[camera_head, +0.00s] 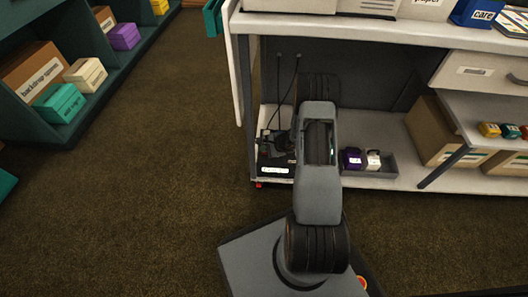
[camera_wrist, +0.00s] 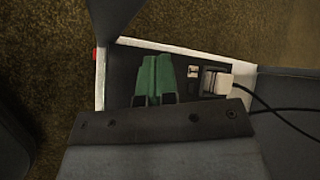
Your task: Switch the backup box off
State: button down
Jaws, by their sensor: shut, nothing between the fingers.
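The backup box appears to be the dark box (camera_head: 270,158) with a pale front label, at the left end of the low shelf under the counter. In the wrist view, its dark top (camera_wrist: 121,75) carries a small pale switch-like part (camera_wrist: 193,72) and a white plug (camera_wrist: 217,82) with a black cord. My gripper (camera_wrist: 154,62) shows there as two green fingers, shut and empty, over the box just left of the switch-like part. I cannot tell whether they touch the box or which way the switch is set. In the head view my arm hides much of this area.
The low shelf (camera_head: 405,178) holds a grey bin (camera_head: 383,172) with small items to the right of my arm. Cords hang behind the box. The white counter (camera_head: 330,27) overhangs it, with a side panel at left. Open carpet lies to the left.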

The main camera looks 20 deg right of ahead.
aim_at(265, 153)
jog(key=shift+f, duration=0.1)
dwell(0.3)
jog(key=shift+f+b, duration=0.35)
jog(key=shift+b, duration=0.35)
jog(key=shift+r, duration=0.4)
jog(key=shift+r+p, duration=2.05)
jog(key=shift+r, duration=1)
jog(key=shift+f, duration=0.1)
